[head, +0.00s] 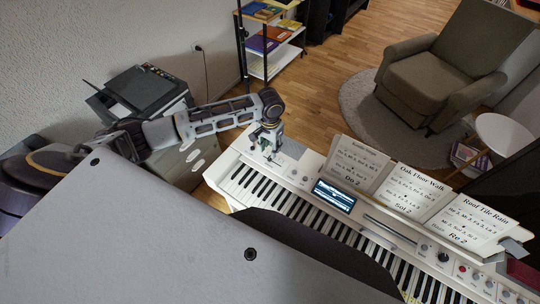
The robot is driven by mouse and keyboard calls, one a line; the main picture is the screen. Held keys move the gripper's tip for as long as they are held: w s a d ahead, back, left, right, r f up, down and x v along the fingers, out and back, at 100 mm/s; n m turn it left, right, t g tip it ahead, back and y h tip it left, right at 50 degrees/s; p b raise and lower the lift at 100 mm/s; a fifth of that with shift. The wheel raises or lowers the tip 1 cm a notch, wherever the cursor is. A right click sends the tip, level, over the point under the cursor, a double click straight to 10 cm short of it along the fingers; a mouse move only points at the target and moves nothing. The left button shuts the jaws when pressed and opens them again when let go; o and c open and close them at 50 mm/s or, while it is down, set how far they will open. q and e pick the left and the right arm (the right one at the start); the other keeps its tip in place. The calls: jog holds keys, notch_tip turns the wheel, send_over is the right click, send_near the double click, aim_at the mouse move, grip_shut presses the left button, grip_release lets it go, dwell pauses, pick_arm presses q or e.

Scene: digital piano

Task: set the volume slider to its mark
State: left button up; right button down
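The white digital piano (312,163) runs diagonally from the centre to the lower right, with a lit blue screen (334,196) on its panel. My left gripper (268,153) points down at the panel's far left end, just behind the keys. It covers part of that panel. The volume slider and its mark are too small or hidden behind the gripper to make out. Whether the fingers are apart or touch the panel is unclear.
Several sheet-music pages (408,191) stand behind the panel, with knobs and buttons (463,270) at its right. A black printer (146,90) stands by the wall near my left arm. An armchair (439,78) and a round side table (504,134) are beyond the piano.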

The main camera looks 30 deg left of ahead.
aim_at(270, 158)
pick_arm(q)
jog(key=shift+f, duration=3.05)
jog(key=shift+c, duration=0.2)
grip_shut()
